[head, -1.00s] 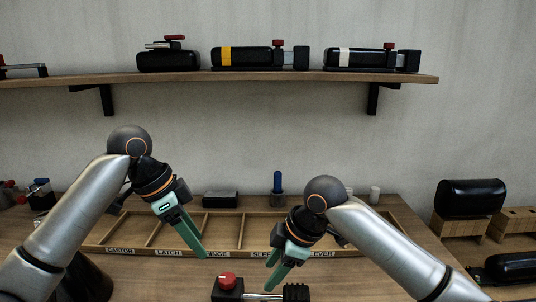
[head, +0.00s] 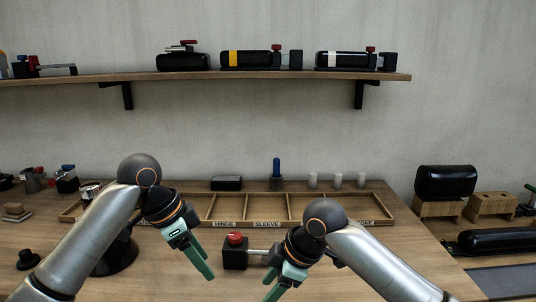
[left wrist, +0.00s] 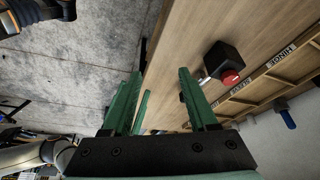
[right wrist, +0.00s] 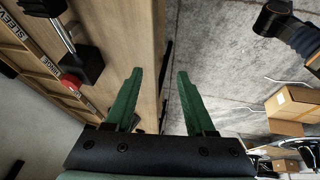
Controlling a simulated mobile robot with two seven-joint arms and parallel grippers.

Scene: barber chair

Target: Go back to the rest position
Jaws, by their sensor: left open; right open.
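My left gripper (head: 203,262) hangs over the workbench in the head view, its green fingers pointing down toward the front. Its fingers stand apart and empty in the left wrist view (left wrist: 158,100). My right gripper (head: 275,288) is to its right, near the bottom of the head view. In the right wrist view its green fingers (right wrist: 155,95) are apart with nothing between them. A black block with a red knob (head: 235,250) and a metal rod sits on the bench between the two arms, touched by neither gripper as far as I can see.
A labelled wooden tray (head: 380,212) lies behind the arms. A blue-handled tool (head: 276,170) and white cups (head: 337,180) stand behind it. A shelf (head: 200,77) holds black cylinders above. Another black cylinder (head: 445,181) rests on a wooden stand at right.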

